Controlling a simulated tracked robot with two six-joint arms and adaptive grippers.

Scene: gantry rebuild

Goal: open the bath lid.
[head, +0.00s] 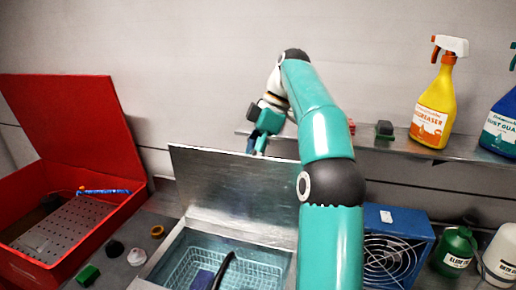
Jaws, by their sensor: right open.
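The metal bath (166,254) stands at the bottom centre with a wire basket (238,272) in it. Its grey metal lid (225,186) stands raised at the back edge, tilted up, so the bath is open. A blue block and a dark curved piece lie in the basket. My right gripper (257,146) is open and empty near the lid's top edge, towards its right end. I cannot tell whether it touches the lid. My right arm hides the lid's right end and the bath's right side. My left gripper is not in view.
A red tub (140,196) with a raised red lid (75,125) stands at left. A shelf (390,146) holds a yellow spray bottle (436,108) and a blue one (502,122). A blue fan box (400,222), a green bottle (455,248) and a white bottle (502,252) stand right.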

